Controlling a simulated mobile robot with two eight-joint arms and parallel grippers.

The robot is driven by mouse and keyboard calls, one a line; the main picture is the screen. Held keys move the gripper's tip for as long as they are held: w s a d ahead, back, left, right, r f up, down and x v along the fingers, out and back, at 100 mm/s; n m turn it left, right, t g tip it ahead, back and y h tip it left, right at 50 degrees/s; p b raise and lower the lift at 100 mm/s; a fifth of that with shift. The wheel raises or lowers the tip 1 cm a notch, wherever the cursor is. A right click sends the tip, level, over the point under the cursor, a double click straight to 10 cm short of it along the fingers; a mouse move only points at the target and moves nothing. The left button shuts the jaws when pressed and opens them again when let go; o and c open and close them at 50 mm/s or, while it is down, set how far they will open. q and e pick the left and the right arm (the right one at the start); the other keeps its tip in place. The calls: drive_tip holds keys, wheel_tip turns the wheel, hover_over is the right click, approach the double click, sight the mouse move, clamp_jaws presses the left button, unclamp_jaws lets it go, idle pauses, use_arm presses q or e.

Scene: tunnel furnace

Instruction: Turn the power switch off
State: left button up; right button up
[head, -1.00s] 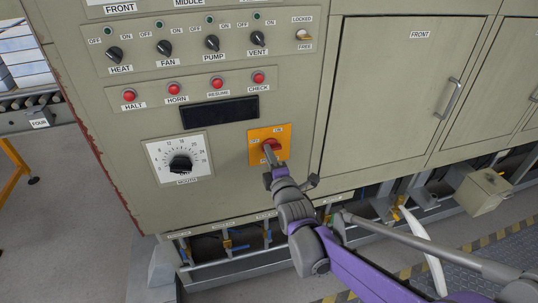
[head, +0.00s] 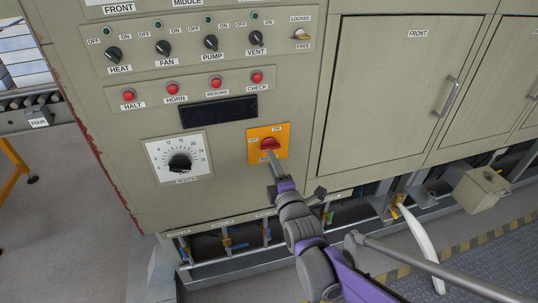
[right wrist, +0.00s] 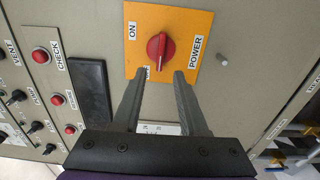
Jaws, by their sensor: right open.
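The power switch (head: 268,143) is a red knob on an orange plate (head: 282,130) marked ON at the top, OFF at the left and POWER below. Its handle lies roughly crosswise in the head view; I cannot tell for certain which mark it points to. In the right wrist view the knob (right wrist: 160,47) is in full sight, and the OFF mark is partly hidden by a finger. My right gripper (right wrist: 162,76) is open and empty, its fingertips just short of the knob and apart from it. It also shows below the plate in the head view (head: 269,157). My left gripper is out of view.
Left of the switch is a white-plated dial (head: 180,163). Above are a dark display (head: 218,111), a row of red buttons (head: 172,88) and several black selector knobs (head: 163,48). A furnace door (head: 390,100) with a handle (head: 446,97) is on the right.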

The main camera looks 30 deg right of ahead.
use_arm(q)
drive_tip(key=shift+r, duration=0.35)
use_arm(e)
drive_tip(key=v, duration=0.5)
drive_tip(key=shift+s, duration=0.4)
drive_tip(key=s+a+f+m+g+y, duration=0.2)
drive_tip(key=s+a+f+m+g, duration=0.4)
drive_tip(key=s+f+m, duration=0.3)
drive_tip(key=s+a+f+m+g+y, duration=0.2)
drive_tip(key=s+a+f+m+g, duration=0.4)
drive_tip(key=s, duration=0.5)
use_arm(q)
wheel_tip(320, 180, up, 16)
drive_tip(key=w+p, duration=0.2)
drive_tip(key=p, duration=1.3)
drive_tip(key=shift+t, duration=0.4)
use_arm(e)
wheel_tip(320, 180, up, 15)
drive_tip(key=w, duration=0.2)
drive_tip(key=shift+d, duration=0.45)
